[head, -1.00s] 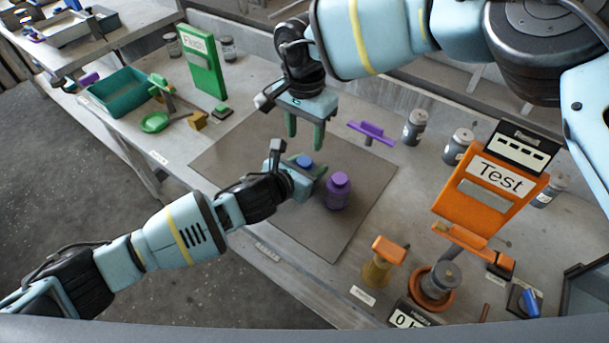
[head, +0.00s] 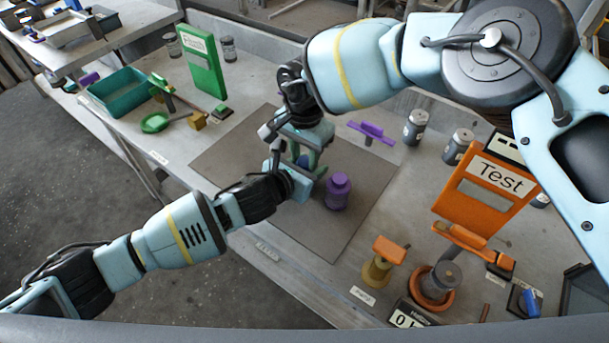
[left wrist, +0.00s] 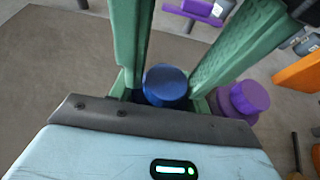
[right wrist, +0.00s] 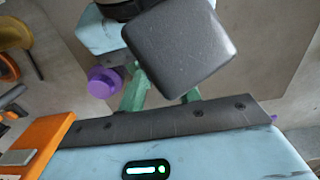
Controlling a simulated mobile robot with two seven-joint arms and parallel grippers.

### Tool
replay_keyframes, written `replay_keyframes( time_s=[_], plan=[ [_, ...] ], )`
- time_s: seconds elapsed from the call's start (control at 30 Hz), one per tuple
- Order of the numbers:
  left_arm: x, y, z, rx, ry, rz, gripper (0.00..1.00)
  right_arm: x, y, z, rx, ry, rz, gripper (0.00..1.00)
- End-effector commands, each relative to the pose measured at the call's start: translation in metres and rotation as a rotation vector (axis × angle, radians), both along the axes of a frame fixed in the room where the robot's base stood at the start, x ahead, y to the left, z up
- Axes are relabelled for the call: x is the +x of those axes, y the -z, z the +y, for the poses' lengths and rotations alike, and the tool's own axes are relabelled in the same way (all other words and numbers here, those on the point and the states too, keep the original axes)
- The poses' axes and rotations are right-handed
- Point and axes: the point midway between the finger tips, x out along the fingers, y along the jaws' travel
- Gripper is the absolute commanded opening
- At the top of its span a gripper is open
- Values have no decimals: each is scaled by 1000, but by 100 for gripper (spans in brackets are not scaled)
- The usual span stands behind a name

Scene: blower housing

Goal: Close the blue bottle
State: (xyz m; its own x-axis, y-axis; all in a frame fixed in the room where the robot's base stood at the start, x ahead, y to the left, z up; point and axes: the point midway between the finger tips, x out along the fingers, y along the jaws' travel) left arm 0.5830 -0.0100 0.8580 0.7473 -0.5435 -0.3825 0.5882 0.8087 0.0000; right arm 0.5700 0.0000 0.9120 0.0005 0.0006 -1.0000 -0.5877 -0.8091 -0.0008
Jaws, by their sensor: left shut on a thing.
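The blue bottle shows as a round blue top (left wrist: 165,85) in the left wrist view; its body is hidden. A little blue also shows in the head view (head: 303,161). My left gripper (head: 304,174) is shut on the bottle and holds it upright over the mat. My right gripper (head: 306,155) points down from above. In the left wrist view its green fingers stand on either side of the blue top, with small gaps, so it looks open. In the right wrist view a dark square block hides the fingertips and the bottle.
A purple bottle (head: 338,191) stands close beside the left gripper on the grey mat (head: 240,160). A purple tool (head: 372,131) is behind it. Orange Test stand (head: 487,185) is to the right, green stand (head: 202,66) and teal bin (head: 118,90) to the left. The mat's left part is free.

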Motion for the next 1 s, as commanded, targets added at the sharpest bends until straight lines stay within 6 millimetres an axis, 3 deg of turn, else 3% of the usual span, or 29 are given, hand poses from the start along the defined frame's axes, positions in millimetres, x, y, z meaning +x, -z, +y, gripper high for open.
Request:
replay_keyframes(
  time_s=[0.03,0.23,0.43,0.8,1.0],
  plan=[
    [0,1,0,1,0,1,0,0,0,0,0,0,0,27],
    [0,1,0,1,0,1,0,0,0,0,0,0,0,2],
    [0,1,0,1,-1,1,0,0,0,-1,-1,80,1,2],
    [0,1,0,1,-1,1,0,0,0,-1,-1,512,1,2],
    [0,1,1,1,-1,1,0,1,0,-1,-1,568,-1,2]
  ],
)
